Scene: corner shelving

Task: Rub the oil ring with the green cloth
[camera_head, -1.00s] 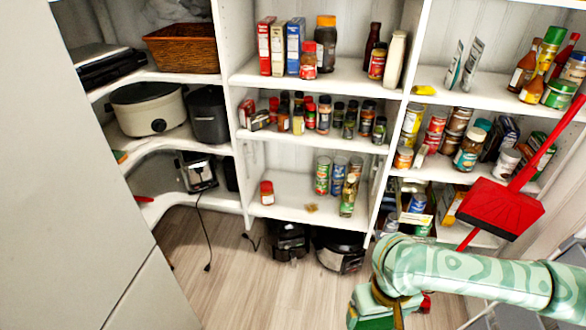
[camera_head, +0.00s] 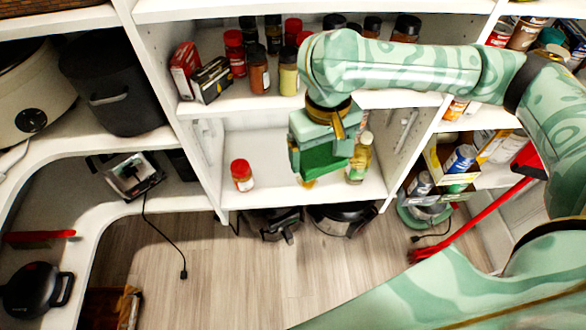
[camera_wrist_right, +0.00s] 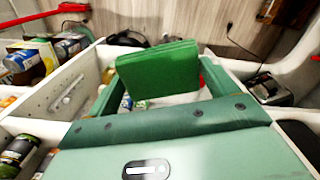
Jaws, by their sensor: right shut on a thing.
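My right gripper (camera_head: 320,150) is in front of the lower middle shelf (camera_head: 275,190) in the head view. It is shut on the green cloth (camera_wrist_right: 158,68), a folded pad held between the fingers in the wrist view. The cloth is partly hidden by the gripper in the head view. I cannot tell whether the cloth touches the shelf. My left gripper is not in view.
A red-capped jar (camera_head: 242,175) stands left of the gripper and a glass bottle (camera_head: 360,158) close on its right. Small jars fill the shelf above. A red-handled brush (camera_head: 470,220) leans at the right. Black appliances (camera_head: 340,218) stand on the floor below.

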